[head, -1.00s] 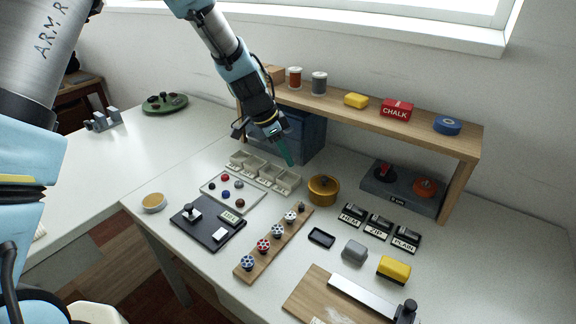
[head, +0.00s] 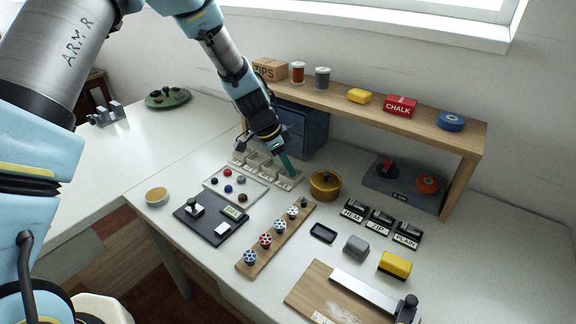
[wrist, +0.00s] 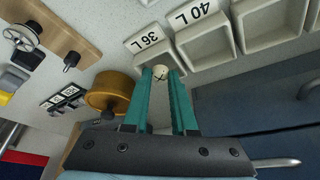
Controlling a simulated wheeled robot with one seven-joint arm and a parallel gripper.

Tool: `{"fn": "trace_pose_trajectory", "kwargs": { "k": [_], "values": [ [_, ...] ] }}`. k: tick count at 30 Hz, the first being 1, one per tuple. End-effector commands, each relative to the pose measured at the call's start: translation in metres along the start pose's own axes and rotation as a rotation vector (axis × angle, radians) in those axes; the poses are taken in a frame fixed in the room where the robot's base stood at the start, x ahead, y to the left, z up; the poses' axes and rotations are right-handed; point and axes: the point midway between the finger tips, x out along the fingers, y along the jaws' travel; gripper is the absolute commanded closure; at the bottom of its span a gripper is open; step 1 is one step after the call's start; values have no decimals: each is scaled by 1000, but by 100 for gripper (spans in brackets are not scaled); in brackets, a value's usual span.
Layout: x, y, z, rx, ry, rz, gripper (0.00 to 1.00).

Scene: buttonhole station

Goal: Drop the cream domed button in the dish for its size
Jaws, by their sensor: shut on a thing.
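The cream domed button (wrist: 160,72) is pinched between the teal fingertips of my gripper (wrist: 161,76). The button cannot be made out in the head view. There, my gripper (head: 289,172) points down over the right end of the row of white dishes (head: 290,183). In the wrist view, the dish labelled 36 L (wrist: 151,39) lies just beyond the button, partly behind the fingertips. The dish labelled 40 L (wrist: 206,41) is beside it to the right. A further dish is cut off at the upper right.
A brass pot (head: 325,186) stands close to the right of the dishes. A tray of loose buttons (head: 252,195) lies in front of them. A blue drawer cabinet (head: 312,130) and a wooden shelf (head: 440,133) stand behind. A wooden strip with patterned knobs (head: 270,244) lies nearer.

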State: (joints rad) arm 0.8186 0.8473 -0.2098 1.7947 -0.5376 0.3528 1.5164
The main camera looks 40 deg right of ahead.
Motion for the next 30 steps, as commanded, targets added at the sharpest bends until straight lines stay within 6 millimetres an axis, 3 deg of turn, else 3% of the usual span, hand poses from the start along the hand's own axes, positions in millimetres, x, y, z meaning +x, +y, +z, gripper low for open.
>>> {"fn": "trace_pose_trajectory", "kwargs": {
  "k": [6, 7, 15, 26, 30],
  "values": [
    [3, 0, 1, 0, 0, -1, 100],
    [2, 0, 1, 0, 0, 0, 73],
    [2, -1, 1, 0, 0, -1, 45],
    [-17, -3, -4, -1, 1, -7, 45],
    [-45, -3, -2, 0, 2, -9, 45]
  ]
}}
